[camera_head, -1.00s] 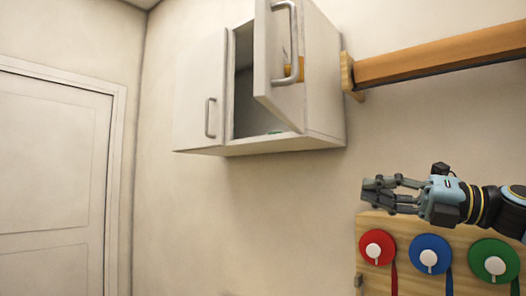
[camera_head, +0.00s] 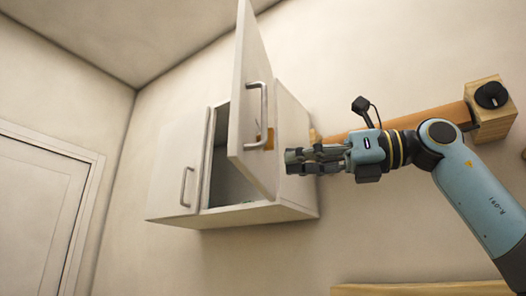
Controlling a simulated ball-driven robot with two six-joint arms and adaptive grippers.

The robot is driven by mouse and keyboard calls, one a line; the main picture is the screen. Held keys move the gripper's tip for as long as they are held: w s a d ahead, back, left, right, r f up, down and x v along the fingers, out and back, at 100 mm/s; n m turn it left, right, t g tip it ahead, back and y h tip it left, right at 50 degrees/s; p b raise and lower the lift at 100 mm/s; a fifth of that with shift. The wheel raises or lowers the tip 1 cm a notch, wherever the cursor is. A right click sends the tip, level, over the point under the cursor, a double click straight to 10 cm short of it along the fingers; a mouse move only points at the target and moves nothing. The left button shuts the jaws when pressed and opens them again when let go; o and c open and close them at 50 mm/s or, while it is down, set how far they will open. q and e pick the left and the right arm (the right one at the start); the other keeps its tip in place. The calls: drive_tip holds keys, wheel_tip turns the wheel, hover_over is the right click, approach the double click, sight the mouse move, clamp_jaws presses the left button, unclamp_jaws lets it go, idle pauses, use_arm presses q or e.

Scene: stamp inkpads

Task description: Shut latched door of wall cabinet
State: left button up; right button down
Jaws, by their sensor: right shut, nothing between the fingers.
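The white wall cabinet (camera_head: 255,213) hangs on the wall left of centre. Its right door (camera_head: 243,80) stands swung open towards me and carries a vertical metal handle (camera_head: 264,112). Its left door (camera_head: 178,165) is shut and has its own handle (camera_head: 185,186). A small orange-brown piece (camera_head: 267,138) shows by the open door; I cannot tell if it is the latch. My right gripper (camera_head: 288,162) is shut and empty, just right of the open door's lower part, in front of the cabinet's side. I cannot tell whether it touches the door. My left gripper is not in view.
A wooden rail (camera_head: 420,118) on the wall runs behind my right arm, ending in a block (camera_head: 492,108) at right. A wooden board's top edge (camera_head: 430,289) shows at the bottom right. A room door (camera_head: 35,210) is at far left. The wall below the cabinet is clear.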

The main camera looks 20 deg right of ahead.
sight(248, 164)
drive_tip(key=p+x, duration=0.2)
drive_tip(key=x, duration=0.4)
drive_tip(key=shift+a, duration=0.1)
drive_tip(key=shift+w, duration=0.1)
